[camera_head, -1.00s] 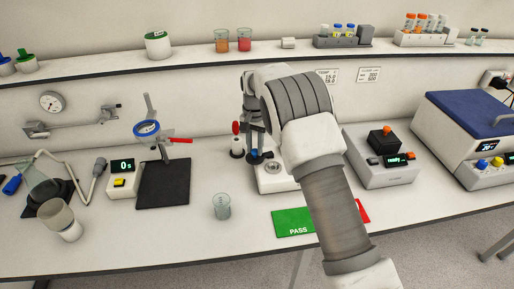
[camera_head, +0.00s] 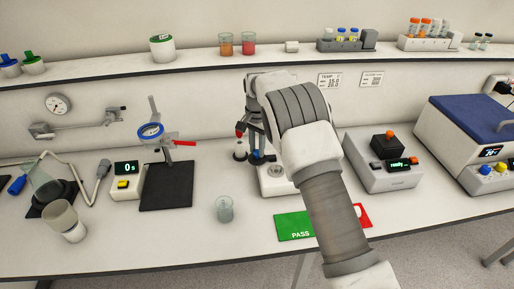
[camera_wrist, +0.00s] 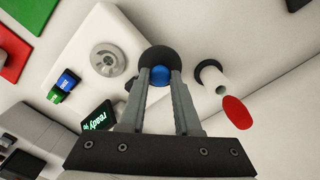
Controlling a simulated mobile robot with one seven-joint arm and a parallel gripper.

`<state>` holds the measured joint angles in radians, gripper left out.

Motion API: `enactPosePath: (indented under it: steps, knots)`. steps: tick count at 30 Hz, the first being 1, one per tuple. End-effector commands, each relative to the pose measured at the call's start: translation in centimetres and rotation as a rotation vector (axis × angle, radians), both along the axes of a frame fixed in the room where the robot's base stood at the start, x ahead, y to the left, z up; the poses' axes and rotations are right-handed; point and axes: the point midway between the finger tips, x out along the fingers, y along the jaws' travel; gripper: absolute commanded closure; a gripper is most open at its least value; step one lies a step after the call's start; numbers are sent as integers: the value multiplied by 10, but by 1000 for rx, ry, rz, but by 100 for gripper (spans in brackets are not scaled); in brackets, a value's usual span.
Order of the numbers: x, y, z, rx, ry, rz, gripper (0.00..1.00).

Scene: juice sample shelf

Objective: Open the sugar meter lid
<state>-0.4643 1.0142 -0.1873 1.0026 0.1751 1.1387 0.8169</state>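The white sugar meter (camera_head: 271,188) stands on the bench behind the green PASS pad. A black round part with a blue knob (camera_wrist: 160,76), apparently the lid, lies off to one side of the well. In the head view the blue knob (camera_head: 257,154) shows just behind the well. My gripper (camera_wrist: 161,77) points down at it. Its fingertips flank the blue knob closely and seem shut on it. My arm covers the meter's right side.
A white and black post with a red paddle (camera_wrist: 237,112) stands close beside my fingers. A small beaker (camera_head: 225,209) is left of the meter, and a grey device (camera_head: 384,176) is on the right. The shelf (camera_head: 200,64) runs above the bench.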

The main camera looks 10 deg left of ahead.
Motion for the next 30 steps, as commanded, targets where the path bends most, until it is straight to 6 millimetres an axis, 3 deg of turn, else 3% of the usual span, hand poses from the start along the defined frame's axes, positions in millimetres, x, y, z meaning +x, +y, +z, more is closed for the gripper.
enactPosePath:
  steps: [1, 5, 17, 23, 30]
  knots:
    - [1, 0, 1, 0, -2, 0, 60]
    - [0, 0, 1, 0, -1, 0, 38]
    - [1, 0, 7, 1, -2, 1, 38]
    - [1, 0, 44, 2, -6, 1, 38]
    - [1, 0, 105, 2, -6, 2, 38]
